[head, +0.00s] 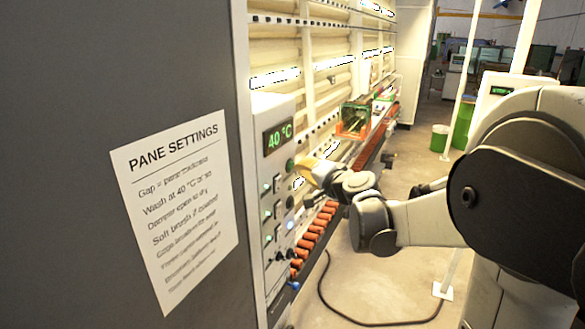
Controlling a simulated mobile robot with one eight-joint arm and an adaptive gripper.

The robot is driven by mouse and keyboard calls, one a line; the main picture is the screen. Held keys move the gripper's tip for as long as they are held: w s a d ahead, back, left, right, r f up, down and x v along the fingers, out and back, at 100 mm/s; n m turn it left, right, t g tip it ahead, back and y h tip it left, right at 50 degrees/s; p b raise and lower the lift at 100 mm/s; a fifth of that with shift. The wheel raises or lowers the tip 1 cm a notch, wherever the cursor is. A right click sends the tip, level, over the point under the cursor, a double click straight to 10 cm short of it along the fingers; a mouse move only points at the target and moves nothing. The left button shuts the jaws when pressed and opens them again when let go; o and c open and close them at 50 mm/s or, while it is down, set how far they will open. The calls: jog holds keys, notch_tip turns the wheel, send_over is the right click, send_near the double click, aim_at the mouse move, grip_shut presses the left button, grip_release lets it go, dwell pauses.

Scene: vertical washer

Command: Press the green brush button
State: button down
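The washer's light control panel (283,118) stands at the left of centre in the head view, with a green-lit 40 °C display. A dark green round button (290,164) is below the display. Smaller green-lit buttons show lower left on the panel (267,215). Labels are too small to read, so I cannot tell which one is the brush button. My gripper (302,166) reaches in from the right, its yellowish tip close to the dark green button. I cannot tell whether it touches. The finger gap cannot be made out.
A PANE SETTINGS sheet (175,205) hangs on the grey wall at left. A row of orange rollers (311,240) runs beside the panel. A dark cable (350,318) lies on the floor. A green bin (440,138) stands farther back. Open floor lies right of the rollers.

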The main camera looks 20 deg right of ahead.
jog(key=shift+w+a, duration=0.3)
jog(key=shift+w, duration=0.05)
dwell(0.7)
dwell(0.4)
jog(key=shift+s+d, duration=0.55)
jog(key=shift+s, duration=0.15)
jog(key=shift+s+d, duration=0.8)
jog(key=shift+s, duration=0.2)
jog(key=shift+s+d, duration=0.75)
jog(key=shift+s, duration=0.2)
jog(key=shift+b, duration=0.35)
